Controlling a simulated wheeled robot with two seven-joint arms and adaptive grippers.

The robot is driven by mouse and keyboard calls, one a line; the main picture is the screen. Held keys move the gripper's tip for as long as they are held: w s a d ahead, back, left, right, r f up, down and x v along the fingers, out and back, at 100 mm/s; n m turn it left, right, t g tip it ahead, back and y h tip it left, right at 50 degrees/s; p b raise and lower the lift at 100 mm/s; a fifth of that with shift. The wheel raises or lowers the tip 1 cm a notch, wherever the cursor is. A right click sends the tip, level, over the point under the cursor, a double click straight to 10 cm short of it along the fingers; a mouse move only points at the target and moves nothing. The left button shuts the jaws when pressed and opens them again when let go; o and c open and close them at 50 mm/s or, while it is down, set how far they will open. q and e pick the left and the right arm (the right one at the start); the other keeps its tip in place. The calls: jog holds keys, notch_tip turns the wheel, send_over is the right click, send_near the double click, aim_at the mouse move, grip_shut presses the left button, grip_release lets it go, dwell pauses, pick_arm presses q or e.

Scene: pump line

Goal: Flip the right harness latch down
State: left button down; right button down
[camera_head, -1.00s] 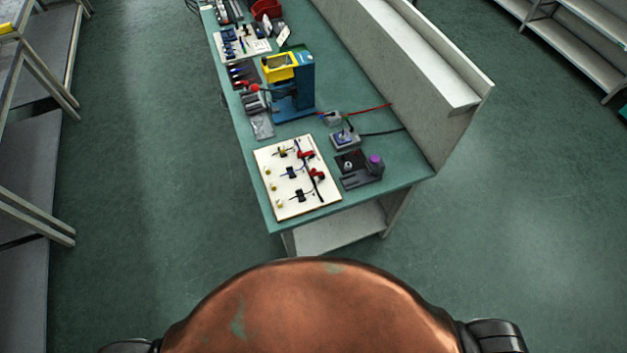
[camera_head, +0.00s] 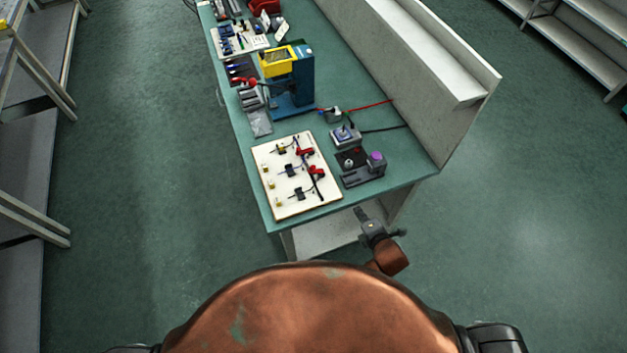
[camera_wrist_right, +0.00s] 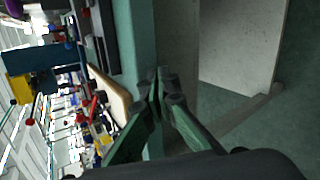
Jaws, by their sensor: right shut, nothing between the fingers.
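The white harness board (camera_head: 279,203) lies on the near end of the green bench. Two red latches sit on its right side: a farther one (camera_head: 305,152) and a nearer one (camera_head: 316,171), slightly further right. They are too small for me to tell whether they are up or down. My right gripper (camera_head: 361,214) is shut and empty, off the bench's near edge, apart from the board and to its lower right. In the right wrist view, its fingertips (camera_wrist_right: 164,76) meet, and the board's edge (camera_wrist_right: 108,92) shows beyond them, turned sideways. My left gripper is not in view.
A dark fixture with a purple knob (camera_head: 376,158) stands right of the board, near the bench corner. A blue and yellow press (camera_head: 292,85) and a grey box with cables (camera_head: 345,136) stand farther back. An upright panel (camera_head: 440,110) lines the bench's right side.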

jog(key=r, duration=0.1)
jog(key=a+r+n, duration=0.1)
jog(key=r, duration=0.1)
jog(key=shift+w+r, duration=0.15)
jog(key=shift+r, duration=0.05)
jog(key=a+n, duration=0.1)
jog(key=w+a+r+n+y, duration=0.1)
jog(key=a+n, duration=0.1)
jog(key=a+r+n+t, duration=0.1)
jog(key=n, duration=0.1)
jog(key=shift+w+a+r+y, duration=0.15)
jog(key=shift+w+a+y, duration=0.1)
jog(key=shift+w+y, duration=0.15)
jog(key=a+r+n, duration=0.1)
jog(key=n, duration=0.1)
jog(key=a+r+n+y, duration=0.1)
jog(key=a+n, duration=0.1)
jog(key=a+r+n+t+y, duration=0.1)
jog(key=a, duration=0.1)
jog(key=shift+w+a+n, duration=0.15)
jog(key=shift+n, duration=0.25)
jog(key=shift+a+r+n, duration=0.1)
jog(key=shift+a+n, duration=0.05)
jog(key=shift+n, duration=0.15)
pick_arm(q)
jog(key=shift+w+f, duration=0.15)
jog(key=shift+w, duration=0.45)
